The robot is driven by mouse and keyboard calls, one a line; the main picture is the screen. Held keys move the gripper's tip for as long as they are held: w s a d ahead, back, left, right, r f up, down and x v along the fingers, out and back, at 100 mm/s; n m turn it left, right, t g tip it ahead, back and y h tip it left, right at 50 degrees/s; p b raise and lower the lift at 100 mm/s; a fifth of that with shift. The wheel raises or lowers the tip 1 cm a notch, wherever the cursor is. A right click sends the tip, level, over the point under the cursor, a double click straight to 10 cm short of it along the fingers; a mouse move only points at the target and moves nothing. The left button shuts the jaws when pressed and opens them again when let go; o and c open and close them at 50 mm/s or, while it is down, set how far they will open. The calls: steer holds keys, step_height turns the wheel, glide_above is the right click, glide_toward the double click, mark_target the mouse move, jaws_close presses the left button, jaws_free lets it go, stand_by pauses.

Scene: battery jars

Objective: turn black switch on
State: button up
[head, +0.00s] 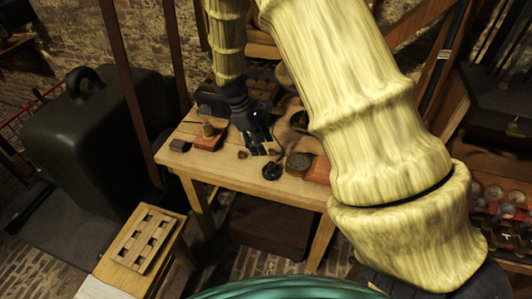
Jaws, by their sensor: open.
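My gripper (262,148) is dark and points down over the wooden table, with its fingers apart near the tabletop. A small round black piece (272,172) with a thin dark stalk lies on the table just in front and to the right of the fingers. It may be the black switch, but it is too small to be sure or to read its position. I cannot tell if the fingers touch anything.
The wooden table (230,173) also holds a reddish block with a knob (209,138) and a round dark tin (298,166). My arm hides the table's right side. A large dark green case (95,140) stands left. A slatted wooden piece (148,238) lies front left.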

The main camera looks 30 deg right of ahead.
steer(key=shift+v, duration=1.7)
